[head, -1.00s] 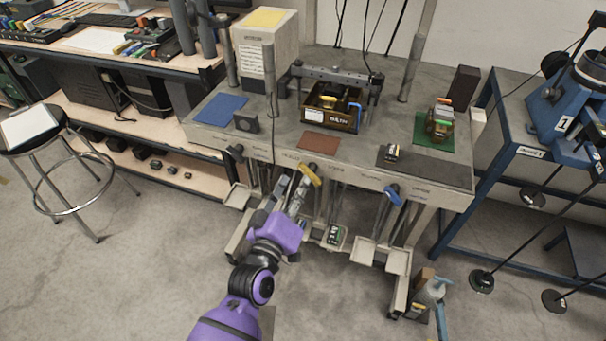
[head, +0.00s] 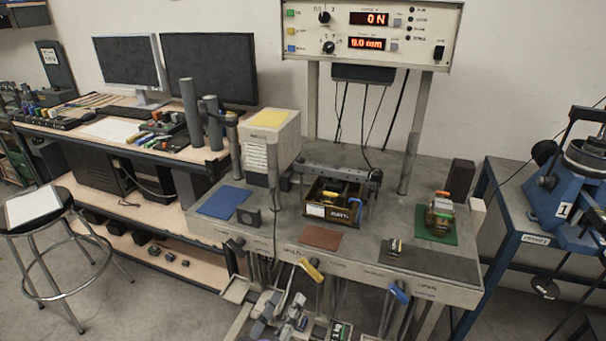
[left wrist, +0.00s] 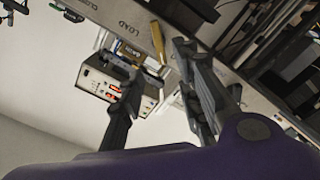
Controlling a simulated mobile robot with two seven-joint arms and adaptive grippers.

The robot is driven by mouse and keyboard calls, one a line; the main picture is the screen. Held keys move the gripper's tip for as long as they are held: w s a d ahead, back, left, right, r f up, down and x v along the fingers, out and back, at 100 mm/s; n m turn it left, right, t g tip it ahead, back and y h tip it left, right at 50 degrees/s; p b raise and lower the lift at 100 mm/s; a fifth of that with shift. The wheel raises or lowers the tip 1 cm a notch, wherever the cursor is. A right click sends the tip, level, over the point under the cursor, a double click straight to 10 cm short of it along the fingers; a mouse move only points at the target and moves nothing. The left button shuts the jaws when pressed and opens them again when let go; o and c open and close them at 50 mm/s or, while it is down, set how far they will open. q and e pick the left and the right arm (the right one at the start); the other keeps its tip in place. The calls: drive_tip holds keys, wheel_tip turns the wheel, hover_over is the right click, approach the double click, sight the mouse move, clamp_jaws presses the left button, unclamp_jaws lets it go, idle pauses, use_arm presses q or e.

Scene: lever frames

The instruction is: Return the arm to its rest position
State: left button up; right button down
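My left gripper (head: 278,308) is at the bottom of the head view, in front of the bench edge and below and left of the yellow-handled lever (head: 312,270). Its grey fingers are apart with nothing between them. In the left wrist view the open gripper (left wrist: 155,65) points towards the bench front, and the yellow handle (left wrist: 158,42) shows near the fingertips, apparently apart from them. The rest of my left arm is cut off in the head view; its purple wrist shows in the wrist view. My right gripper is not in view.
A blue-handled lever (head: 399,292) and a dark lever (head: 236,246) also stick out of the bench front. The bench (head: 275,225) holds a bin (head: 332,203) and coloured mats. A display box (head: 370,32) stands above. A stool (head: 35,215) is at left.

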use_arm(q)
drive_tip(key=s+a+f+m+g+y+p, duration=0.1)
drive_tip(key=s+a+f+m+g, duration=0.25)
drive_tip(key=s+f, duration=0.2)
drive_tip(key=s+a+f+m+g+y, duration=0.2)
drive_tip(key=s+a+f, duration=0.25)
drive_tip(key=f, duration=0.25)
drive_tip(key=s+a+f+g, duration=0.1)
drive_tip(key=s+a+f, duration=0.1)
drive_tip(key=s, duration=0.3)
drive_tip(key=s+a+f+g+y+p, duration=0.1)
drive_tip(key=s+a+f, duration=0.1)
drive_tip(key=s, duration=0.4)
drive_tip(key=s+a+f+g+y, duration=0.1)
drive_tip(key=s+a+f, duration=0.2)
drive_tip(key=s, duration=0.3)
drive_tip(key=shift+s+f, duration=0.25)
drive_tip(key=shift+f, duration=0.2)
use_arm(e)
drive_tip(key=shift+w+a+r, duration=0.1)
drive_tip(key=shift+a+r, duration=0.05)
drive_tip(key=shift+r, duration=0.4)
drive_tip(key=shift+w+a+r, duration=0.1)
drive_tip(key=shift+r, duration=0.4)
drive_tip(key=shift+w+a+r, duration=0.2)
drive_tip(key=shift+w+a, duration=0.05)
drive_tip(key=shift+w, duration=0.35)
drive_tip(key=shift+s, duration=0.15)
